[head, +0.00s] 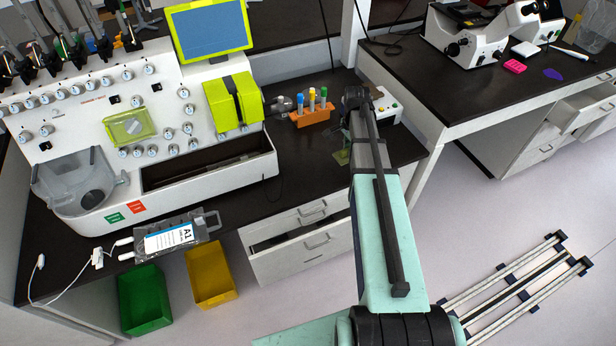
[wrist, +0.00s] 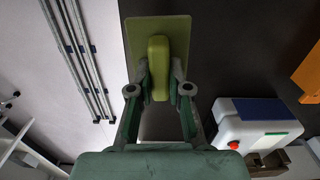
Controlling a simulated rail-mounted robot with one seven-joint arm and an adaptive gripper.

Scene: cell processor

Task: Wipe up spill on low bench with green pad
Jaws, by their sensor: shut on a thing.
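My gripper (wrist: 160,88) is shut on the handle of a green pad (wrist: 180,28), a flat olive-green plate with a raised grip. In the head view the pad (head: 342,157) shows below my gripper (head: 347,130), over the right part of the near black bench (head: 305,165). My arm partly hides the gripper there. I cannot tell whether the pad touches the bench. A flat purple patch (head: 553,73), which looks like a spill, lies on the separate black bench (head: 460,95) at the right.
An orange rack (head: 312,117) with tubes and a small white device (head: 385,105) stand near my gripper. A large white processor (head: 200,170) fills the left. On the right bench are a microscope (head: 470,40) and a pink rack (head: 515,66). Right-bench drawers (head: 570,110) stand open.

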